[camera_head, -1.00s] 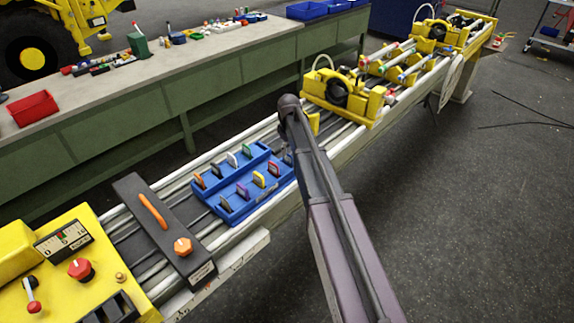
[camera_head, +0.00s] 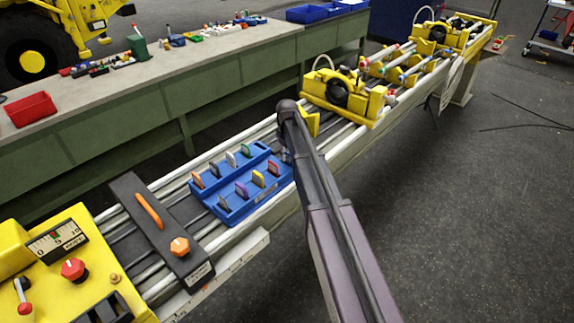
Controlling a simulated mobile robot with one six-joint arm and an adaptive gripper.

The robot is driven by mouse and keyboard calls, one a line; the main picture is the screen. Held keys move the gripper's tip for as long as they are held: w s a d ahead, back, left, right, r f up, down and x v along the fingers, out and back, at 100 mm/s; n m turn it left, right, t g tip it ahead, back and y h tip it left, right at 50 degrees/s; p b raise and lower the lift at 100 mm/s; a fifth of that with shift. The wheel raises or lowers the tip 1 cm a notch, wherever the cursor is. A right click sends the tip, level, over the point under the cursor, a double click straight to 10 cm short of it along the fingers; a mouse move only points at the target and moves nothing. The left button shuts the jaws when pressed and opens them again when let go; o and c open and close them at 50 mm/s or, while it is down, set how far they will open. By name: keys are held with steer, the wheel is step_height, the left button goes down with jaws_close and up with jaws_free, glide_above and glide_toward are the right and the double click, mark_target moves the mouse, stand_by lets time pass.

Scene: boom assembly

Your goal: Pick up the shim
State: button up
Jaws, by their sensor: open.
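Several thin upright shims in different colours stand in a blue tray (camera_head: 232,211) on the rails of the boom. Among them are a yellow shim (camera_head: 258,179), a purple shim (camera_head: 241,189), a red shim (camera_head: 273,168), an orange shim (camera_head: 197,180) and a white shim (camera_head: 231,159). Which one the task means cannot be told. My arm comes in from the lower right and ends just right of the tray. My gripper (camera_head: 286,155) is mostly hidden behind the arm, beside the tray's right end; its fingertips cannot be made out.
A dark box with an orange handle (camera_head: 149,211) and a yellow control panel (camera_head: 58,262) are left of the tray. A yellow clamp unit (camera_head: 345,92) stands on the rails beyond my arm. A green workbench (camera_head: 130,114) runs behind, with a red bin (camera_head: 31,109).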

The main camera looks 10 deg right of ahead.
mark_target(287, 161)
steer(key=shift+f+b, duration=0.9)
steer(key=shift+f, duration=0.25)
steer(key=shift+c, duration=0.2)
jaws_close()
